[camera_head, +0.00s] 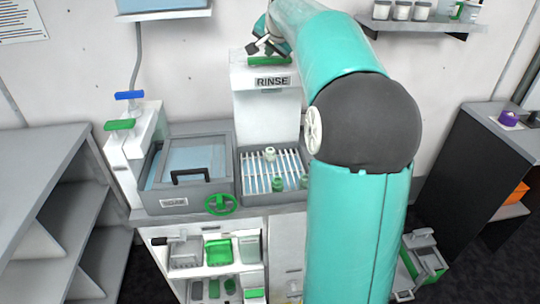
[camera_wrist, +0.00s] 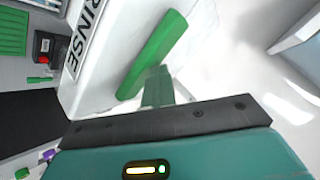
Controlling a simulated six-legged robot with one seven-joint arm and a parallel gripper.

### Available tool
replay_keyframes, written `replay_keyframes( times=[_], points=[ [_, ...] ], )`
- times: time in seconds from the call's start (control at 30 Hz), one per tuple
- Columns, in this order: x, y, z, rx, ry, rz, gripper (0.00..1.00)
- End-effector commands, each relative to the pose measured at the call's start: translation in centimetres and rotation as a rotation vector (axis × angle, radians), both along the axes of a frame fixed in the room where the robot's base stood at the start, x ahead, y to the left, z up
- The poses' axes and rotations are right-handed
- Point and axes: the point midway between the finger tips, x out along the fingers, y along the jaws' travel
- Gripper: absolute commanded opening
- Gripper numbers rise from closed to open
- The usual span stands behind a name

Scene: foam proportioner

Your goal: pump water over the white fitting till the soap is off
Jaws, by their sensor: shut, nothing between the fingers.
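The white rinse unit (camera_head: 262,100) stands at the back, labelled RINSE, with a green pump handle (camera_head: 268,61) on top. My gripper (camera_head: 264,45) is shut and empty just above or at this handle. In the wrist view, the green handle (camera_wrist: 150,55) lies just ahead of the shut fingers (camera_wrist: 157,88); I cannot tell whether they touch it. A pale, whitish fitting (camera_head: 270,154) stands on the slatted rack (camera_head: 250,184) below the rinse unit. Two green fittings, one at the front (camera_head: 277,184) and one at the right (camera_head: 304,182), are also there. Soap on the pale fitting is too small to make out.
A lidded grey basin (camera_head: 190,190) with a black handle stands left of the rack. A green wheel (camera_head: 221,204) sits at the counter front. Blue (camera_head: 129,95) and green (camera_head: 119,125) levers stand at the far left. My arm hides the area right of the rack.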

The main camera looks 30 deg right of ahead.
Motion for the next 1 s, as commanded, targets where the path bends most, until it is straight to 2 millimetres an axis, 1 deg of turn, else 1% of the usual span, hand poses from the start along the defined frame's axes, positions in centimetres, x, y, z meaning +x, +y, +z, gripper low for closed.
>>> replay_keyframes(
  times=[0.03, 0.3, 0.43, 1.0],
  points=[
    [-0.1, 0.0, -3.3, 0.030, 0.058, 0.002, 0.00],
    [-0.2, -0.1, -3.2, 0.029, 0.058, 0.002, 0.00],
    [-0.2, -0.2, -2.5, 0.029, 0.059, 0.001, 0.00],
    [-0.1, -0.3, 2.8, 0.025, 0.052, -0.001, 0.00]
  ],
)
